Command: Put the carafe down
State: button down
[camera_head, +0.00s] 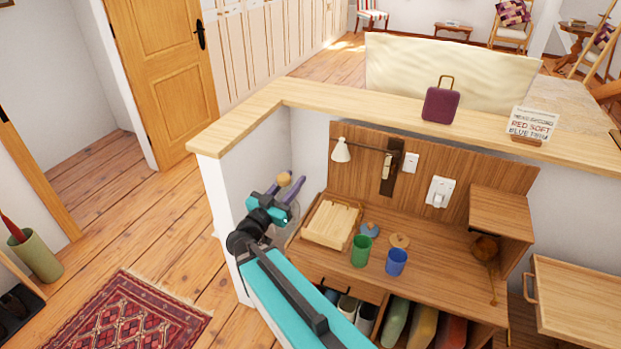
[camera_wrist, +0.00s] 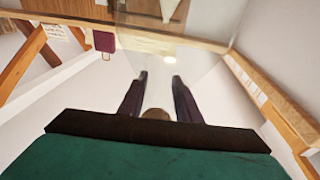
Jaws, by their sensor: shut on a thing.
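The carafe is clear glass with a round wooden stopper (camera_head: 285,179). Its faint see-through body (camera_head: 290,214) shows beside my arm in the head view, at the left end of the wooden desk (camera_head: 330,262). My gripper (camera_head: 293,190) has purple fingers and is shut on the carafe. In the wrist view the fingers (camera_wrist: 160,78) stand either side of the clear glass, with the brown stopper (camera_wrist: 155,113) close to the palm. I cannot tell whether the carafe's base touches anything.
On the desk are a wooden tray (camera_head: 318,241), a green cup (camera_head: 360,251), a blue cup (camera_head: 396,262) and two small lids. A low wall with a wooden ledge (camera_head: 300,95) encloses the desk's back and left. The desk's front right is mostly bare.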

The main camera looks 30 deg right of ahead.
jog(key=a+f+n+t+y+b, duration=0.1)
jog(key=a+f+t+b, duration=0.1)
jog(key=a, duration=1.6)
jog(key=shift+w+f+n+t+y+b, duration=0.15)
jog(key=shift+f+n+t+y+b, duration=0.15)
jog(key=shift+f+n+y+b, duration=0.15)
jog(key=shift+a, duration=0.15)
